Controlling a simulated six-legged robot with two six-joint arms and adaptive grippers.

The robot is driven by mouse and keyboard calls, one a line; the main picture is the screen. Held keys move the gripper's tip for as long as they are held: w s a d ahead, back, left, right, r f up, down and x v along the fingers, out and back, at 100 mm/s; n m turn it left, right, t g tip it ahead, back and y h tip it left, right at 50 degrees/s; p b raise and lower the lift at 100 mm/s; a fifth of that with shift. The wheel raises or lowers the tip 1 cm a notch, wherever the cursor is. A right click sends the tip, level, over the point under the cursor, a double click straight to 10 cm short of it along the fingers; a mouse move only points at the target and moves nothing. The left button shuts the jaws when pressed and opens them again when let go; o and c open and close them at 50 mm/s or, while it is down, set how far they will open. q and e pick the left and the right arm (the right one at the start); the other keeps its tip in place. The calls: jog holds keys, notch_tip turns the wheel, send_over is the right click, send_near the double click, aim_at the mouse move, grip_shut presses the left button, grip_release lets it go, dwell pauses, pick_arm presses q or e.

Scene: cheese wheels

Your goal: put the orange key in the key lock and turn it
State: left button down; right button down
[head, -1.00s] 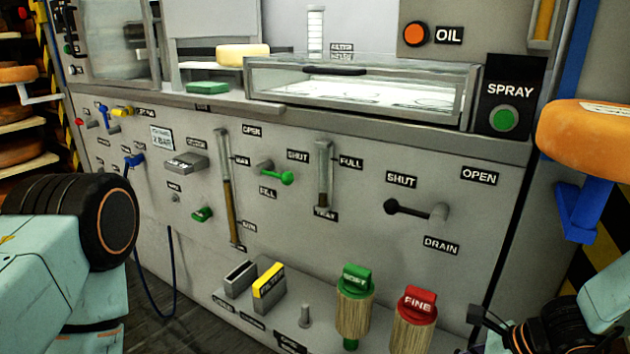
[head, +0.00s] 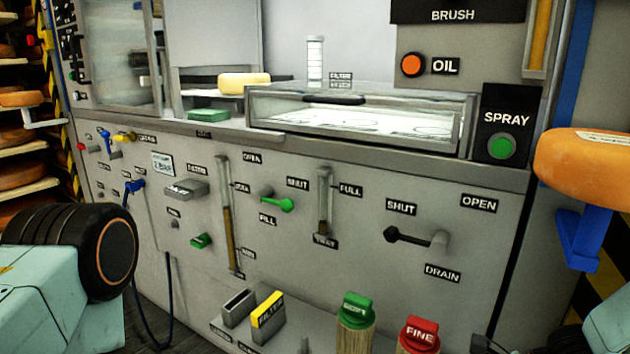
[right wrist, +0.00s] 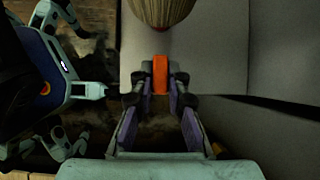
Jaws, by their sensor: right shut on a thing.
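The orange key (right wrist: 160,75) shows as an upright orange block in the right wrist view. My right gripper (right wrist: 160,88) is shut on it, with one finger on each side. The key's far end is hard to make out. In the head view only a dark bit of the right gripper shows at the bottom right edge. My left arm is at the left of the head view, but its gripper is out of frame. I cannot pick out the key lock for sure; a small grey fitting (head: 174,224) sits on the panel's left part.
A green-topped brush (head: 357,308) and a red-topped brush (head: 419,335) stand at the panel's foot. Brush bristles (right wrist: 160,10) are just beyond the key in the wrist view. A black drain lever (head: 405,237) sticks out. A cheese wheel (head: 585,160) rests on a blue bracket at right.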

jog(key=shift+r+p, duration=2.25)
jog(key=shift+r, duration=0.15)
jog(key=shift+r+p, duration=1.3)
jog(key=shift+r, duration=0.15)
jog(key=shift+f, duration=0.1)
